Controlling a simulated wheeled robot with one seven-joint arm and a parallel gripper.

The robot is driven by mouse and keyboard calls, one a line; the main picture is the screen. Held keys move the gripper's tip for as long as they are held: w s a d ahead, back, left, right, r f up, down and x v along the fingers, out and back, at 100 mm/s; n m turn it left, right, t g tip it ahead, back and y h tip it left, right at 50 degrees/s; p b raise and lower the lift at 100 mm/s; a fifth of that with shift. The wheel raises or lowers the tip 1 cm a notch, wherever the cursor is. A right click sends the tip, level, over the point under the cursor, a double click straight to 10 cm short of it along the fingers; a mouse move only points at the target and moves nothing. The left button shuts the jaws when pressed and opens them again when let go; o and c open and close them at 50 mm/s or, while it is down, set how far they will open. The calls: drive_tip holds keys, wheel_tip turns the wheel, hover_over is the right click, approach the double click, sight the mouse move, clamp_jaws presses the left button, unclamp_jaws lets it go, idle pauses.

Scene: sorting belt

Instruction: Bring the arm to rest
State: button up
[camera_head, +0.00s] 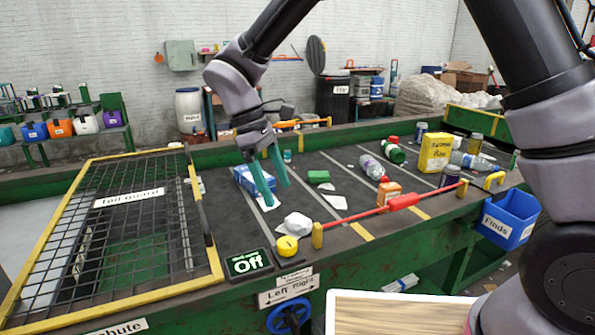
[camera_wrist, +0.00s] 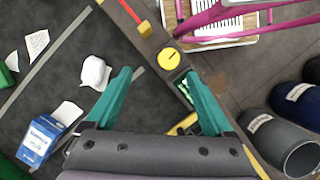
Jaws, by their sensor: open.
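My gripper (camera_head: 278,194) hangs over the left part of the belt in the head view, its two teal fingers pointing down and apart. In the wrist view my gripper (camera_wrist: 158,75) is open, with nothing between the fingers. A white crumpled item (camera_head: 295,225) lies on the belt below and right of the fingers in the head view; it also shows in the wrist view (camera_wrist: 95,73). A blue and white box (camera_head: 245,180) lies behind the fingers, partly hidden by them; it is at lower left in the wrist view (camera_wrist: 42,138).
The yellow-edged mesh tail guard (camera_head: 130,195) stands left. Bottles, a yellow box (camera_head: 435,152) and other items lie farther right. A blue "Finds" bin (camera_head: 508,220) hangs in front.

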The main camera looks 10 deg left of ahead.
drive_tip(key=w+d+r+m+t+y, duration=0.1)
drive_tip(key=w+d+r+m+y, duration=0.2)
drive_tip(key=d+r, duration=0.5)
drive_tip(key=w+d+r+m+y, duration=0.1)
drive_tip(key=w+d+r+m, duration=0.3)
drive_tip(key=d, duration=0.6)
drive_tip(key=s+d+r+m+t, duration=0.2)
drive_tip(key=d+r+m, duration=0.1)
drive_tip(key=d, duration=0.3)
drive_tip(key=s+d+r+m+t+y, duration=0.1)
drive_tip(key=s+d+r+m+t, duration=0.1)
drive_tip(key=d+m, duration=0.3)
drive_tip(key=s+d+r+m+t+y, duration=0.1)
drive_tip(key=s+d+r+m+t, duration=0.1)
drive_tip(key=d, duration=0.5)
drive_tip(key=shift+s+d+r+m+t, duration=0.2)
drive_tip(key=shift+s+r+m+t, duration=0.2)
drive_tip(key=shift+s+r+m, duration=0.65)
drive_tip(key=shift+f, duration=0.15)
